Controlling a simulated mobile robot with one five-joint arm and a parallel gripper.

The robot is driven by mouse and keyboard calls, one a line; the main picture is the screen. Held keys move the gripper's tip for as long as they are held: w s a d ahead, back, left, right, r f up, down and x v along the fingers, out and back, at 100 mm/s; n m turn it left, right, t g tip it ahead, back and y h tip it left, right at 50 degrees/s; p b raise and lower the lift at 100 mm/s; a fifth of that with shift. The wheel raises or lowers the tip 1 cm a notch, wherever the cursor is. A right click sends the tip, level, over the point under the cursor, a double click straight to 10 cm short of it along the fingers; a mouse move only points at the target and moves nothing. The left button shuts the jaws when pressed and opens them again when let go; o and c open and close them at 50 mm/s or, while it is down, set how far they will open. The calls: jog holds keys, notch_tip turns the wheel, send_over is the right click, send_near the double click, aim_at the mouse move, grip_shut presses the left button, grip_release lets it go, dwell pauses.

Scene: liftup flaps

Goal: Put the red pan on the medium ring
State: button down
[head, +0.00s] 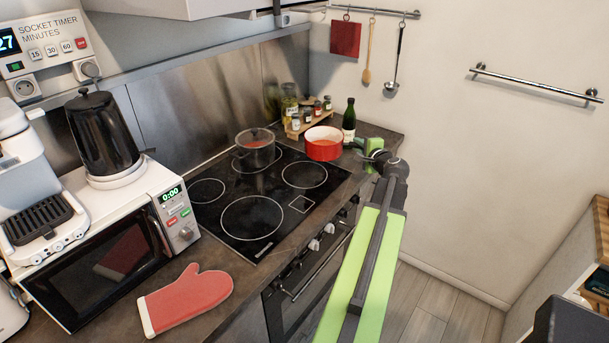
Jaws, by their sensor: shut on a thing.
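The red pan (323,146) is upright at the back right corner of the black hob (275,188). Whether it rests there or hangs just above is hard to tell. My gripper (358,144) reaches in from the right and is shut on the pan's handle side; the grip itself is largely hidden. A mid-sized ring (304,175) lies empty just in front of the pan. A larger ring (252,217) at the front and a smaller ring (207,191) at the left are also empty. A dark pot (256,150) stands on the back ring.
A spice rack (309,121) and a dark bottle (349,120) stand close behind the pan. A microwave (115,235) with a black kettle (101,135) is at the left. A red oven mitt (186,298) lies on the front worktop.

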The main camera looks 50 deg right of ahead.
jog(key=s+a, duration=0.2)
jog(key=s, duration=0.3)
jog(key=shift+m+g+h, duration=0.4)
jog(key=shift+h, duration=0.2)
jog(key=w+a+f+b, duration=0.1)
jog(key=w+f+b, duration=0.2)
jog(key=w+a+f+b, duration=0.1)
jog(key=w+f+b, duration=0.7)
jog(key=shift+a, duration=0.4)
jog(key=shift+s+r, duration=0.1)
jog(key=shift+r, duration=0.1)
jog(key=shift+f, duration=0.1)
jog(key=c, duration=1.3)
grip_release()
